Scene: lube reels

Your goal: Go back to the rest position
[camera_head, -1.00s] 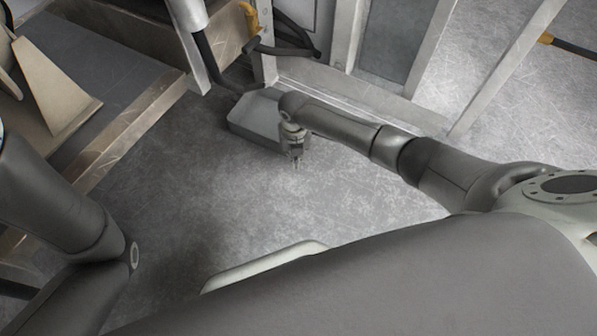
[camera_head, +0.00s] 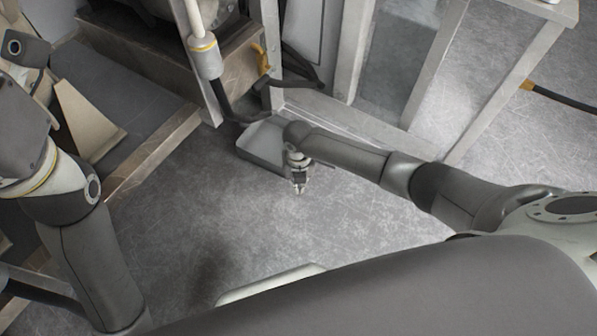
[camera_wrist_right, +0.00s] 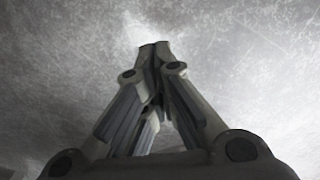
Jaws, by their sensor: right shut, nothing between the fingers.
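My right gripper (camera_head: 299,189) hangs over the bare grey floor in the middle of the head view, pointing down, in front of a grey tray. In the right wrist view the right gripper (camera_wrist_right: 154,46) has its fingertips together, with nothing between them and only scratched floor beyond. My left arm is folded at the left edge of the head view. Its gripper cannot be made out there.
The shallow grey tray (camera_head: 262,144) lies on the floor by the metal frame (camera_head: 345,130). A dark hose (camera_head: 228,106) hangs beside it. A wooden-edged platform (camera_head: 150,160) stands at left. The floor (camera_head: 330,225) in the middle is clear.

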